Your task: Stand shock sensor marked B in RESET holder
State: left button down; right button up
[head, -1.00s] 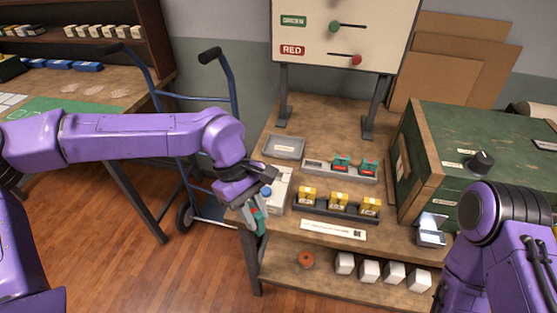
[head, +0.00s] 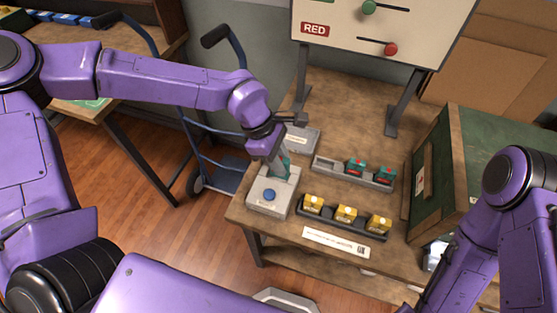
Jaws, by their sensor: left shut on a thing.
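My left gripper (head: 279,158) is shut on a teal shock sensor (head: 286,165), which it largely hides. The gripper points down over the back part of a light grey box with a blue button (head: 258,191), apparently the RESET holder. I cannot tell whether the sensor touches the box or hangs just above it. The letter on the sensor is not readable. Two more teal sensors with red labels (head: 355,168) stand in a grey rack (head: 325,164) to the right. My right arm is at the right edge; its gripper is not in view.
Yellow sensors (head: 345,214) stand in a dark rack (head: 362,228) right of the box. A labelled grey tray (head: 311,139) lies behind the gripper. A sign board (head: 350,25) stands at the back, a green case (head: 480,150) at the right. A printed strip (head: 325,240) lies at the front edge.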

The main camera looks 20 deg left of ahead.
pick_arm(q)
jog(key=w+f, duration=0.1)
jog(key=f, duration=0.1)
jog(key=a+f+p, duration=0.1)
jog(key=f, duration=0.1)
jog(key=w+f+p, duration=0.1)
jog(key=f, duration=0.1)
jog(key=shift+w+a+f, duration=0.15)
jog(key=shift+w+f, duration=0.15)
jog(key=shift+w, duration=0.05)
jog(key=shift+f, duration=0.1)
jog(key=shift+f, duration=0.1)
jog(key=c, duration=0.9)
grip_release()
